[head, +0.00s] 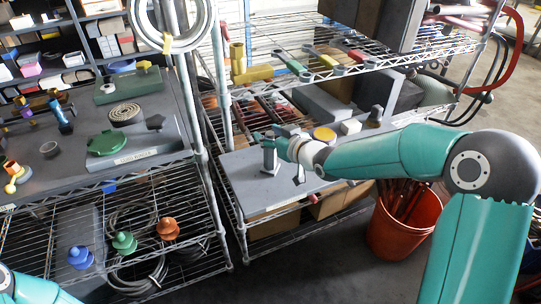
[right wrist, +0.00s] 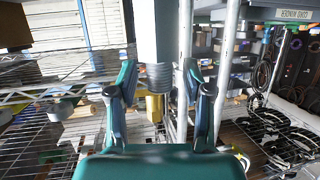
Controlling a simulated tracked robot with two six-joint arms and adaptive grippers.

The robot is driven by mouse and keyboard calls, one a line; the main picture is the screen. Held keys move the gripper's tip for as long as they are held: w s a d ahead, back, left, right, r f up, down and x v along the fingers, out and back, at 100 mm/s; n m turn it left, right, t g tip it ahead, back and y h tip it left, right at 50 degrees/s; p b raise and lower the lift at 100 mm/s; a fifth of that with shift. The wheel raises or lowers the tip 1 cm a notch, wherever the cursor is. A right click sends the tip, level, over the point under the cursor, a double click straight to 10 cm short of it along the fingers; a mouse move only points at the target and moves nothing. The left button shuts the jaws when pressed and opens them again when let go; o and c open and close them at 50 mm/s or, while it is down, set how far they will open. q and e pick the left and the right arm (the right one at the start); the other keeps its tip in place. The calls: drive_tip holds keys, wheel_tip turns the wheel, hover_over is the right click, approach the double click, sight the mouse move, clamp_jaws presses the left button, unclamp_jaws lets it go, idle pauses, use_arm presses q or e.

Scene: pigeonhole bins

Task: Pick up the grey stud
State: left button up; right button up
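The grey stud (head: 270,159) stands upright on the grey shelf board in the middle of the head view. In the right wrist view the grey stud (right wrist: 156,40) comes down from the top edge and ends in a ribbed, thread-like part. My right gripper (head: 268,139) is at the stud's upper part, reaching in from the right. In the right wrist view its fingers (right wrist: 160,82) stand apart on either side of the stud, with gaps showing. My left gripper is out of view; only teal arm shows at the lower left.
A wire shelf (head: 365,62) with brass and coloured fittings lies above the gripper. A shelf post (head: 221,95) stands to its left. A yellow disc (head: 324,134) and a white block (head: 351,127) sit behind my right forearm. An orange bucket (head: 403,225) stands below.

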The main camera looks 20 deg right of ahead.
clamp_jaws()
drive_tip(key=shift+r, duration=0.2)
